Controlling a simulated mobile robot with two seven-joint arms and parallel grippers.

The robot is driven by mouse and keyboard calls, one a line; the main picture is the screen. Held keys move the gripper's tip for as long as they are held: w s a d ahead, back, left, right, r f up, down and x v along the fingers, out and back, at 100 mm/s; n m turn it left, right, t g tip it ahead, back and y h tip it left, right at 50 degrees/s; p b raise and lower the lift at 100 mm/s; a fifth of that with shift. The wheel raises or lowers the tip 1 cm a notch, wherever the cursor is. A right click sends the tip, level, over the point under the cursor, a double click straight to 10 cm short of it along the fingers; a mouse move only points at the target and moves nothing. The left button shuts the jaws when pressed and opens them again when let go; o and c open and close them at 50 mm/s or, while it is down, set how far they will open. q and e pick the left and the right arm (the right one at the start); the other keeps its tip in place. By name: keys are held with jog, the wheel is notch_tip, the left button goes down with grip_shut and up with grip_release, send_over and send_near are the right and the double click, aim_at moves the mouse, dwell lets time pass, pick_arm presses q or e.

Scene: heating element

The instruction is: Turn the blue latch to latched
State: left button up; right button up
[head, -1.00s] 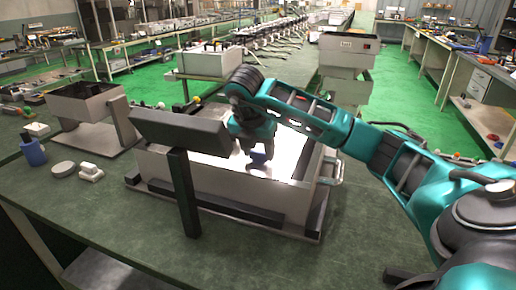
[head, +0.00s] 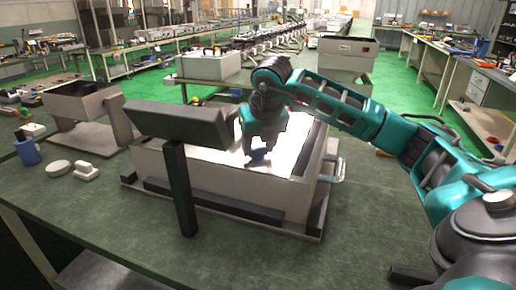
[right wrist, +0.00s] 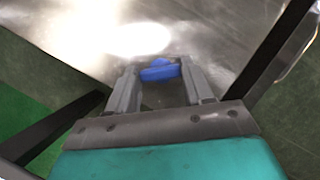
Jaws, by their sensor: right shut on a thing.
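The blue latch (head: 258,155) sits on the bright, shiny metal surface inside the grey box-like fixture (head: 225,180). My right gripper (head: 256,148) reaches down into the fixture from the right and is at the latch. In the right wrist view the blue latch (right wrist: 159,70) lies between the tips of my two gripper fingers (right wrist: 160,80), and they are shut on it. The fingers hide part of the latch, and I cannot tell its exact turn angle. My left gripper is not in view.
A dark panel (head: 178,122) on a black post (head: 180,190) stands at the fixture's front left. A blue cup (head: 28,152), a white disc (head: 58,168) and a white part (head: 86,171) lie on the green table to the left.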

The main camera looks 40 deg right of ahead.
jog(key=n+y, duration=0.1)
jog(key=n, duration=0.1)
jog(key=shift+d+n, duration=0.1)
jog(key=shift+n, duration=0.3)
jog(key=shift+n+y, duration=0.4)
jog(key=shift+n, duration=0.5)
jog(key=n+y, duration=0.1)
jog(key=n, duration=0.2)
jog(key=shift+d+r, duration=0.1)
jog(key=shift+d, duration=0.05)
jog(key=shift+n+y+p, duration=0.5)
jog(key=shift+n, duration=0.8)
jog(key=o, duration=1.1)
jog(key=shift+c, duration=0.2)
jog(key=p+v, duration=0.1)
jog(key=v, duration=1.1)
jog(key=shift+r, duration=0.4)
